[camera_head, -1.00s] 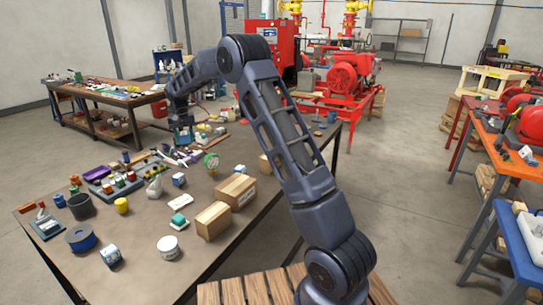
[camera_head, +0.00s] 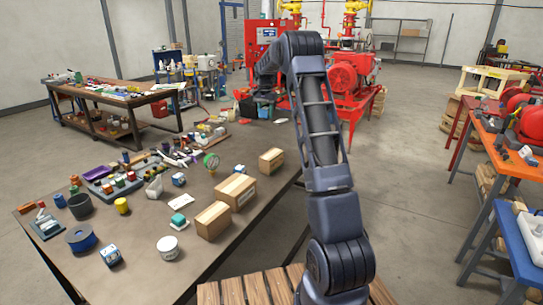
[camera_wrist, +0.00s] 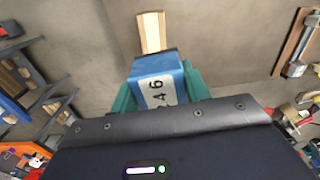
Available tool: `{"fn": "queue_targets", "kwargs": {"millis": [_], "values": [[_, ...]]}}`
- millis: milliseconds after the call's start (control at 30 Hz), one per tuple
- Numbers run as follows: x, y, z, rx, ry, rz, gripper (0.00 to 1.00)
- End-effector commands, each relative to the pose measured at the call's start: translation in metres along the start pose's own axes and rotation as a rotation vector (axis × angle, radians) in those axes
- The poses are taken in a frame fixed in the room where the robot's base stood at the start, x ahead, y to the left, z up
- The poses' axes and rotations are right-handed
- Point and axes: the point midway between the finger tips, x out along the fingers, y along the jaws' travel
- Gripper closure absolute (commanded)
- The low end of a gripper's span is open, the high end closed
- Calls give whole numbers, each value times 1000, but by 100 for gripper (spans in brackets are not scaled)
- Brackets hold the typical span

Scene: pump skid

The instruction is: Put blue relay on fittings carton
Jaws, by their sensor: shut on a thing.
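My gripper (camera_wrist: 158,88) is shut on the blue relay (camera_wrist: 155,78), with teal fingers on either side of it. The relay carries a white label with dark characters. In the wrist view a tan carton (camera_wrist: 151,32) shows beyond the relay, apart from it. In the head view cartons stand on the near table: a small one (camera_head: 271,159) near the far right edge, a larger one (camera_head: 235,192) and another (camera_head: 213,220) nearer. I cannot read which is the fittings carton. My gripper is small and unclear in the head view, beyond the table's far right side.
A red pump (camera_head: 350,75) stands behind.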

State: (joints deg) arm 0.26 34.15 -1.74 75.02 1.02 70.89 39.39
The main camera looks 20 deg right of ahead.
Motion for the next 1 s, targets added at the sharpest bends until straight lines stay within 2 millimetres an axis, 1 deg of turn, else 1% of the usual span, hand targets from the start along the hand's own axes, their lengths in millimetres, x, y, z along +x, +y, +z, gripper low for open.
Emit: {"fn": "queue_targets", "kwargs": {"millis": [33,100,167,267,367,800,900,1000], "values": [[-2,9,-8,22,1,-1,80],[-3,17,-14,43,1,-1,80],[-3,21,-18,54,1,-1,80],[4,24,-20,63,-1,0,80],[21,25,-20,63,-1,1,80],[116,24,-20,62,-1,1,80],[134,24,-20,63,-1,1,80],[146,24,-20,63,0,0,80]]}}
